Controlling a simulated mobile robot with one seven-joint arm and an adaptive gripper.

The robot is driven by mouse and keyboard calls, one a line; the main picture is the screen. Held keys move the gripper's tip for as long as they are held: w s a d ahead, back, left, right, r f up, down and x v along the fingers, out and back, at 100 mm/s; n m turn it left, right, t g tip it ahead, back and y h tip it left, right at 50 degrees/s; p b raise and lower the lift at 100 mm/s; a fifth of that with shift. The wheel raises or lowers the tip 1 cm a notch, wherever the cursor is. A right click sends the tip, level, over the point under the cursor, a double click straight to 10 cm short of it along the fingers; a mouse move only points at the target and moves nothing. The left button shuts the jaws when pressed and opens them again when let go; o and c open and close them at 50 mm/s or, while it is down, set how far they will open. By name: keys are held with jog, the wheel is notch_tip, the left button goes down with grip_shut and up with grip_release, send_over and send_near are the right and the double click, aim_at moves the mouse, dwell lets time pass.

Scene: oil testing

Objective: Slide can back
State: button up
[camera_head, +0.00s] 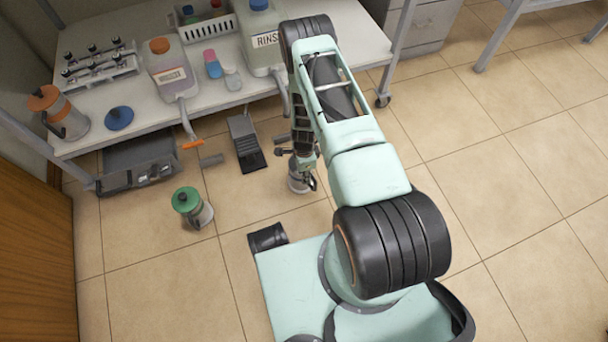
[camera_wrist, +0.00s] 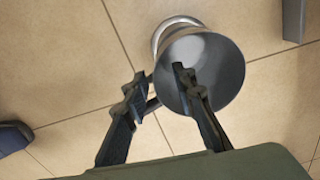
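A grey metal can (camera_wrist: 226,68) with an open top stands on the tiled floor, seen from above in the wrist view. In the head view the can (camera_head: 297,184) shows below my gripper (camera_head: 306,165), partly hidden by it. In the wrist view my gripper (camera_wrist: 160,82) has its fingers apart. The right fingertip overlaps the can's opening, and the left one lies outside the can, beside its left side. A thin part, perhaps the can's handle, shows between the fingers. I cannot tell whether either finger touches the can.
A green-lidded canister (camera_head: 192,207) stands on the floor to the left. A black pedal (camera_head: 246,143) and a dark grey crate (camera_head: 140,163) lie near the bench (camera_head: 220,97). The bench holds jugs and an orange-topped canister (camera_head: 58,112). The floor at right is clear.

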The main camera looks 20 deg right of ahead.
notch_tip(320, 180, up, 11)
dwell(0.4)
dwell(0.5)
